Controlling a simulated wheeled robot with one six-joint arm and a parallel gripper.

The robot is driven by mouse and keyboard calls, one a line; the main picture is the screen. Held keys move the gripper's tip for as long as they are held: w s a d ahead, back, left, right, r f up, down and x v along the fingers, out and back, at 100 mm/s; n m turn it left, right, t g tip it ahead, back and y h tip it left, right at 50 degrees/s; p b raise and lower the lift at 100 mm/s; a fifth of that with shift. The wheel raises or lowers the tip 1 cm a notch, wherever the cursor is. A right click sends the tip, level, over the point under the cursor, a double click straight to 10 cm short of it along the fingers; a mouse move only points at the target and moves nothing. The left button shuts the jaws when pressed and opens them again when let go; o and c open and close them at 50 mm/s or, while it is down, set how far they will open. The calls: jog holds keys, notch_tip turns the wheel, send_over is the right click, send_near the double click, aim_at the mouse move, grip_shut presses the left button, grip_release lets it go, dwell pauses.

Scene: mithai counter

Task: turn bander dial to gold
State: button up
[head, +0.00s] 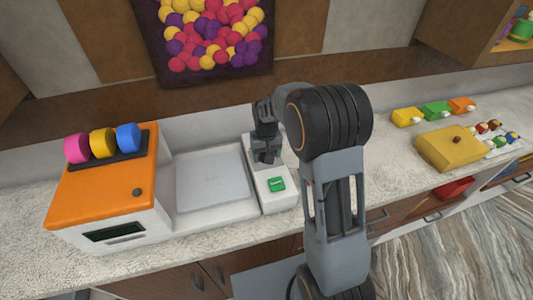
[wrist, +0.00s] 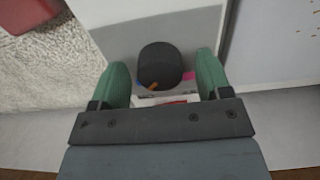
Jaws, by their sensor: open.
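The dial (wrist: 160,64) is a dark round knob on a white panel in the wrist view. A small orange pointer mark shows on its lower edge, left of centre. In the head view my gripper (head: 265,153) is over the back of the white unit, and the dial cannot be made out clearly there.
The white unit carries a green button (head: 277,184) in front. A flat grey plate (head: 213,178) lies to its left, then an orange-topped machine (head: 100,195) with pink, yellow and blue rolls. A yellow box (head: 452,147) and small coloured items stand at the right.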

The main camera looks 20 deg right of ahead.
jog(key=shift+c, duration=0.4)
jog(key=c, duration=0.8)
jog(key=shift+c, duration=0.2)
jog(key=n+b, duration=0.1)
jog(key=n, duration=0.3)
jog(key=shift+n+b, duration=0.75)
jog(key=shift+n, duration=1.55)
jog(key=shift+r, duration=0.1)
jog(key=o, duration=0.9)
